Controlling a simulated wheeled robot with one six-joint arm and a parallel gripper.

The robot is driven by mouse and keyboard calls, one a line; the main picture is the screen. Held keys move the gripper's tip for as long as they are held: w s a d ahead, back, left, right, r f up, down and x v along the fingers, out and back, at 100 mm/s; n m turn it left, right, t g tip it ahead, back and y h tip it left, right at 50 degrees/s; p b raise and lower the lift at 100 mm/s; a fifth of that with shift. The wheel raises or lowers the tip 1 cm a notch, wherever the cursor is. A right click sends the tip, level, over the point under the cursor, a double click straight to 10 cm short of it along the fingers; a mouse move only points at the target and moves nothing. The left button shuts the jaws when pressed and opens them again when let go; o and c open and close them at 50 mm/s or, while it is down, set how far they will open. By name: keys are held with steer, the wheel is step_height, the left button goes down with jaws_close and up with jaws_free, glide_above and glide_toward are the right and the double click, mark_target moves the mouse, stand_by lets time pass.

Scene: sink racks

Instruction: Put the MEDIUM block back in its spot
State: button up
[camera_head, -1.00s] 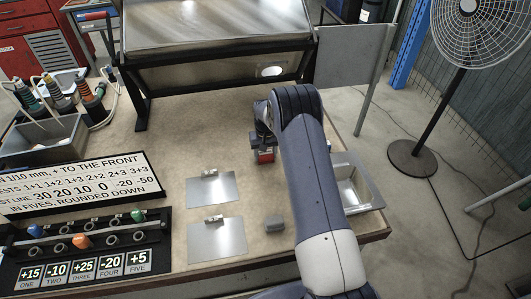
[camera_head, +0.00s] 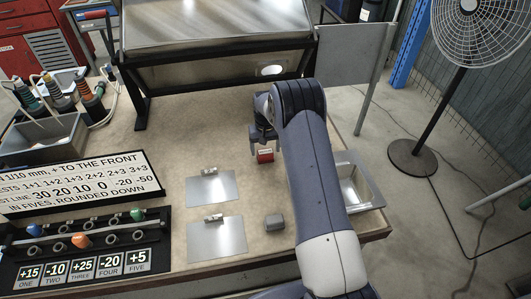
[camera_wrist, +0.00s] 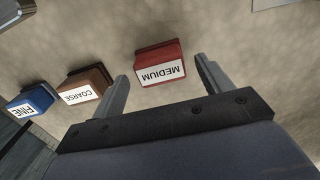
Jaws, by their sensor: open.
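The red MEDIUM block (camera_wrist: 160,63), with a white label, stands on the bench top and shows in the head view (camera_head: 265,155) just below my gripper (camera_head: 264,134). In the wrist view my gripper (camera_wrist: 161,78) is open and empty. Its two fingers lie to either side of the red block in the picture, apart from it. A brown COARSE block (camera_wrist: 85,88) and a blue FINE block (camera_wrist: 31,101) stand in a row to its left there. These two are hidden behind my arm in the head view.
Two metal plates (camera_head: 211,188) with small clips lie left of my arm. A grey block (camera_head: 274,222) sits near the front edge. A metal basin (camera_head: 355,186) is at right. A peg rack (camera_head: 90,240) and sign (camera_head: 80,182) fill the left. Bare bench lies around the plates.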

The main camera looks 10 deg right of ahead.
mark_target(265, 151)
step_height(265, 151, up, 10)
steer(key=b, duration=0.1)
steer(key=shift+f, duration=0.25)
